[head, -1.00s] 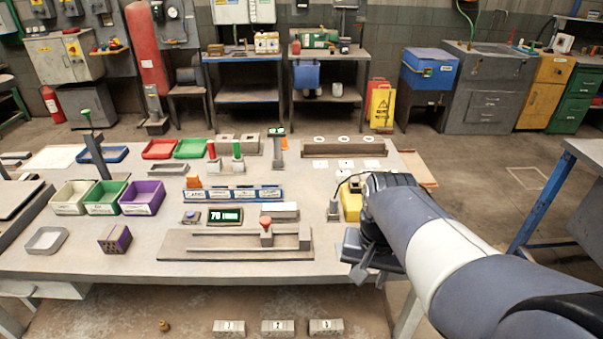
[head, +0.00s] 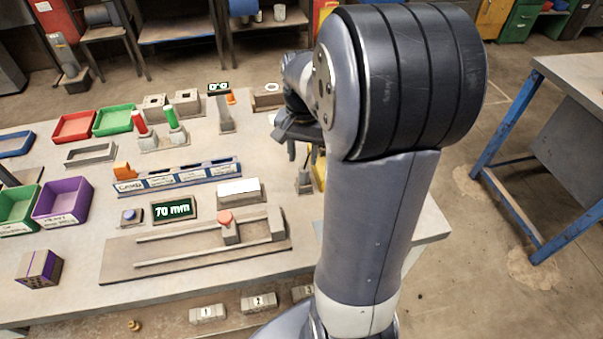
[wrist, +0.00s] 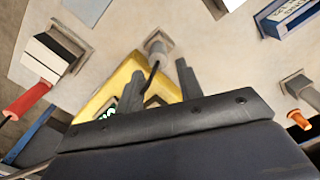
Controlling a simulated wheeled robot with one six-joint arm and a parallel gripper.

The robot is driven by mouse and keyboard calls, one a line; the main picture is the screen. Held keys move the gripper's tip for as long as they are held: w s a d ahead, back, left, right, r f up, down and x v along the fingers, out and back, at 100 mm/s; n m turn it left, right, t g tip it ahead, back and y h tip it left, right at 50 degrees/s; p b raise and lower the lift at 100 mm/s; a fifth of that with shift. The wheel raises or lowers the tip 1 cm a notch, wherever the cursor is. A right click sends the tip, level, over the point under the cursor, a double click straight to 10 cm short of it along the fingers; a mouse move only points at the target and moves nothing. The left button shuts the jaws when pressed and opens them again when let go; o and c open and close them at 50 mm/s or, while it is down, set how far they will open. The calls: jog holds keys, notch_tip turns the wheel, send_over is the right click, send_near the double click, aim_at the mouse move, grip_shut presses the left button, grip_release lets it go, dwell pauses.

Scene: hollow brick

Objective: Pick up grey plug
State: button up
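The grey plug (wrist: 157,45) looks like a short grey cylinder with a black cable, standing in a small grey holder on the bench. In the head view the holder and plug (head: 304,181) sit beside a yellow device, partly hidden by my arm. My gripper (wrist: 158,85) is open and empty, its two dark fingers apart. In the wrist view the plug lies just beyond the fingertips, between their lines; the gap in height is hard to judge. In the head view my gripper (head: 302,152) hangs over the bench near the holder.
The yellow device (wrist: 125,72) lies right by the plug, partly behind my fingers. A red-handled item (wrist: 26,101) and an orange-tipped item (wrist: 298,118) stand to either side. The slider board (head: 190,243) and the blue-fronted rack (head: 178,177) are left of my arm.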

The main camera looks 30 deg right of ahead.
aim_at(304, 169)
notch_tip(304, 169, down, 7)
jog(key=shift+d+r, duration=0.1)
jog(key=shift+r, duration=0.1)
jog(key=shift+s, duration=0.1)
jog(key=c, duration=0.7)
